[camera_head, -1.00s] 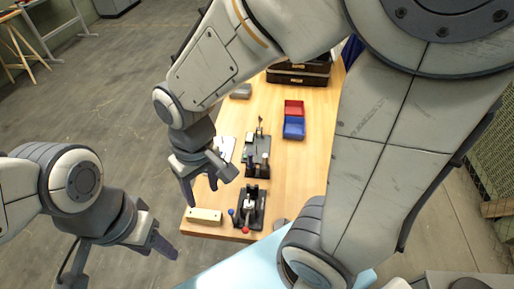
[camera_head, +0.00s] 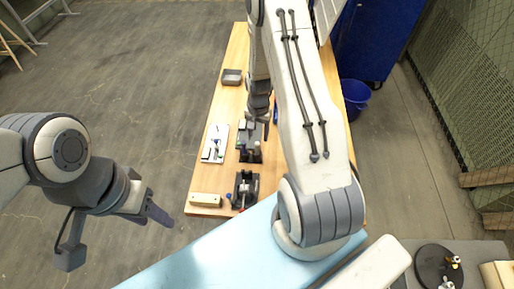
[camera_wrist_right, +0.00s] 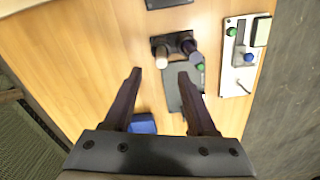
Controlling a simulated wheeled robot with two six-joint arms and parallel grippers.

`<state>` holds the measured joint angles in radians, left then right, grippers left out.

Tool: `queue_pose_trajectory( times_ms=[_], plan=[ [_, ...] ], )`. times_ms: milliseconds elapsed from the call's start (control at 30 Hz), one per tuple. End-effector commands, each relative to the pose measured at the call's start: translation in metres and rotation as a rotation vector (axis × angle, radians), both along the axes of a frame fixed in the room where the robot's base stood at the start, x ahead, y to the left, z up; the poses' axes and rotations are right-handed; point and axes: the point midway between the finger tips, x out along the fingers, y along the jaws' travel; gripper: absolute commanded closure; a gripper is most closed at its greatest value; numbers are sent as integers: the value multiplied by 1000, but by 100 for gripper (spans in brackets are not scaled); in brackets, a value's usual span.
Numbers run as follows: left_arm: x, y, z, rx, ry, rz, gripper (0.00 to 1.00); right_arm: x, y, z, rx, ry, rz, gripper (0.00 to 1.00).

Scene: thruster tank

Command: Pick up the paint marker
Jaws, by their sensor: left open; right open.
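I cannot make out the paint marker with certainty in either view. My right gripper (camera_head: 262,107) is over the wooden table (camera_head: 200,181), partly hidden by its own arm. In the right wrist view its two fingers (camera_wrist_right: 160,75) are apart, with nothing visible held between them. Just beyond the fingertips is a dark fixture (camera_wrist_right: 181,40) with a pale round-ended post (camera_wrist_right: 162,56) and a dark post (camera_wrist_right: 194,57). My left gripper (camera_head: 115,236) is open and empty, off the table's left side above the floor.
A white panel (camera_head: 215,144), a beige block (camera_head: 205,200) and a black fixture (camera_head: 245,188) sit on the table. A grey tray (camera_head: 232,77) is further back. A blue bucket (camera_head: 354,98) stands right of the table.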

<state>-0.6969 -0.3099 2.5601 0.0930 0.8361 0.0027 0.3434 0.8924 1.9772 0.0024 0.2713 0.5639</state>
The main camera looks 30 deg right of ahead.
Motion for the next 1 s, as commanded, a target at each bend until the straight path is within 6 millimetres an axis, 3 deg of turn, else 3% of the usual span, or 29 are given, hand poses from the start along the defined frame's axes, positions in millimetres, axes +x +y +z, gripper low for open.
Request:
queue_pose_trajectory(
  times_ms=[233,533,833,867,1000],
  plan=[
    [0,0,12,0,0,-2,50,-2,3,-15,2,4,2,43],
    [0,0,28,0,0,-5,50,-3,6,-51,1,2,2,43],
    [0,0,28,0,0,-5,50,-3,6,-57,0,0,2,43],
    [0,0,28,0,0,-5,50,-3,6,-57,0,0,2,47],
    [0,0,28,0,0,-5,50,-3,6,-57,0,0,2,100]
  ],
)
